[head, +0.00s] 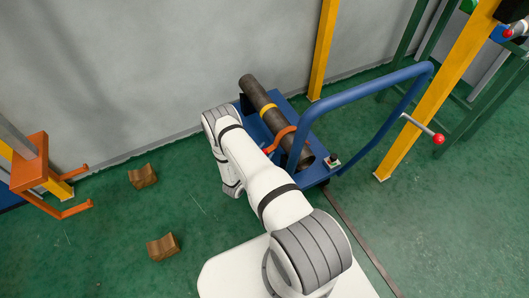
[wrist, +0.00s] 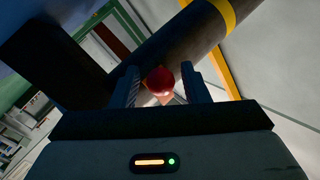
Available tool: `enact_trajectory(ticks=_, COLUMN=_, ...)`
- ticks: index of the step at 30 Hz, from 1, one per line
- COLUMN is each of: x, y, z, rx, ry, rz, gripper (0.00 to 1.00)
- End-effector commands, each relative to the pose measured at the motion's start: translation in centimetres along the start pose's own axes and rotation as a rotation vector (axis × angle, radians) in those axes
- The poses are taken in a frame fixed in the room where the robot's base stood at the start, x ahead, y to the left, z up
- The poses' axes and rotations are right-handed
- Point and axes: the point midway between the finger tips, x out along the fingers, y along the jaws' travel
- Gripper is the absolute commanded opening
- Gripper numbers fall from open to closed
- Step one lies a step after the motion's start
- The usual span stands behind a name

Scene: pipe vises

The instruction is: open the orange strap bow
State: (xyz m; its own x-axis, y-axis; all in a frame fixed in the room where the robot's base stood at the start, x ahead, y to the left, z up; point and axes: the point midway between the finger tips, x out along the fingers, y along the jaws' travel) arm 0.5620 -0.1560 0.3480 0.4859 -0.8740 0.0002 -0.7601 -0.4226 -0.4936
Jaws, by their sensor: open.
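The orange strap bow (head: 279,139) arches over a dark pipe (head: 266,104) on a blue cart in the head view. My arm hides part of the bow. In the wrist view my gripper (wrist: 160,69) is open, with one finger on each side of a red ball knob (wrist: 160,80). A small orange piece shows just below the knob; I cannot tell whether it belongs to the bow. I cannot tell whether the fingers touch the knob. The pipe (wrist: 185,45) runs diagonally behind it. My gripper is hidden in the head view.
The blue cart (head: 318,173) has a tall blue push handle (head: 365,88) at its right. A yellow post (head: 410,130) with a red-knobbed lever (head: 437,139) stands right of it. Two brown blocks, one of them nearer (head: 163,246), lie on the green floor. A grey wall is behind.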

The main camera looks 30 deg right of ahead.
Motion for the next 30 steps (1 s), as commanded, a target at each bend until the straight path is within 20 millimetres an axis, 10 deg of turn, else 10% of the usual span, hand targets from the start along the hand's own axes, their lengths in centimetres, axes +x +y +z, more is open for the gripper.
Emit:
enact_trajectory(ticks=6, x=0.02, y=-0.04, z=0.0, rx=0.0, ry=0.0, rz=0.0, gripper=0.41)
enact_trajectory(ticks=21, x=0.0, y=-0.01, z=0.0, rx=0.0, ry=-0.001, rz=0.0, gripper=0.01)
enact_trajectory(ticks=30, x=0.01, y=0.03, z=-0.05, rx=0.0, ry=-0.001, rz=0.002, gripper=0.0)
